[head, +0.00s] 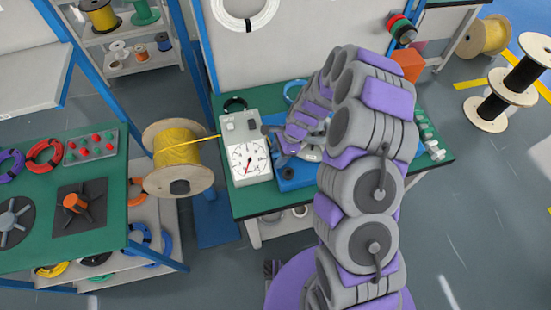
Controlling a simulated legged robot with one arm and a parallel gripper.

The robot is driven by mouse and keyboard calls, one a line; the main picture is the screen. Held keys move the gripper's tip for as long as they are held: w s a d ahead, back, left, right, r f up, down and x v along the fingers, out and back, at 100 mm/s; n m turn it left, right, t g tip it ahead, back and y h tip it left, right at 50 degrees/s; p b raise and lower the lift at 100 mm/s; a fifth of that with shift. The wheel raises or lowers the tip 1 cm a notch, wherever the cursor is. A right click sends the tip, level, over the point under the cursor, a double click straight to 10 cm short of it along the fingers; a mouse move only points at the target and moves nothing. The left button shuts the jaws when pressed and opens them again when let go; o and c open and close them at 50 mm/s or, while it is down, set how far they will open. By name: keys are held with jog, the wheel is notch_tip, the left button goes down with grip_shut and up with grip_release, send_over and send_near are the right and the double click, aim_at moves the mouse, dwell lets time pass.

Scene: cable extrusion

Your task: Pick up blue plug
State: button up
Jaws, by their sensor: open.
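I cannot make out a blue plug for certain. My gripper (283,148) hangs over the green workbench (418,171), beside the white gauge box (249,161). It is open and small in view, and I see nothing held in it. A blue device (290,184) sits on the bench just below and around the gripper, partly hidden by my arm. A blue ring (291,90) lies further back on the bench, partly covered by my arm. My arm hides much of the bench's middle and right.
A yellow cable spool (176,164) stands left of the bench, its cable running toward the gauge box. A left table (108,215) carries coils and a button panel (91,147). An orange box (407,65) is at the back right. Spools stand on the floor at right.

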jog(key=shift+d+f, duration=0.1)
jog(key=shift+d, duration=0.35)
jog(key=shift+w+d, duration=0.1)
jog(key=shift+d, duration=0.1)
jog(key=shift+c, duration=0.9)
jog(key=shift+a, duration=0.25)
grip_shut()
jog(key=shift+w+r+p, duration=0.1)
jog(key=shift+r+p, duration=0.2)
jog(key=shift+r, duration=0.45)
notch_tip(320, 180, up, 2)
jog(key=shift+r+p, duration=0.2)
jog(key=shift+p, duration=0.2)
jog(key=s+d+r+p, duration=0.1)
jog(key=s+d+p, duration=0.1)
jog(key=s+d, duration=0.9)
jog(key=shift+s+d+r, duration=0.15)
jog(key=shift+s+d, duration=0.05)
